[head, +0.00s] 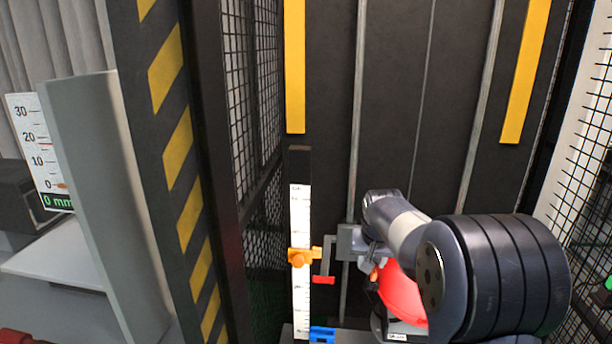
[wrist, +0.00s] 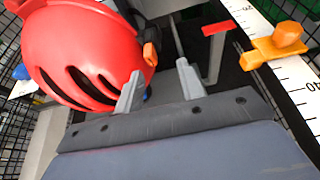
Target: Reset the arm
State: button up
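My arm (head: 505,280) reaches in from the lower right of the head view and covers part of a red helmet (head: 398,296). My gripper shows in the wrist view (wrist: 160,84); its two grey fingers are apart, with nothing seen held between them. The red helmet with dark slots fills the upper left of the wrist view (wrist: 75,48), close beside the left finger. Whether they touch I cannot tell. In the head view the fingertips cannot be made out clearly.
A white vertical scale (head: 301,220) carries an orange slider (head: 301,257) and a blue clamp (head: 321,334). A red pointer (head: 323,280) is beside it. Vertical rails (head: 357,120) and mesh walls (head: 251,80) enclose the tower. A gauge (head: 40,150) reads 0 mm at left.

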aim_at(369, 279)
jog(key=shift+p+x, duration=0.45)
jog(key=shift+x, duration=2.7)
jog(key=shift+s+d, duration=0.1)
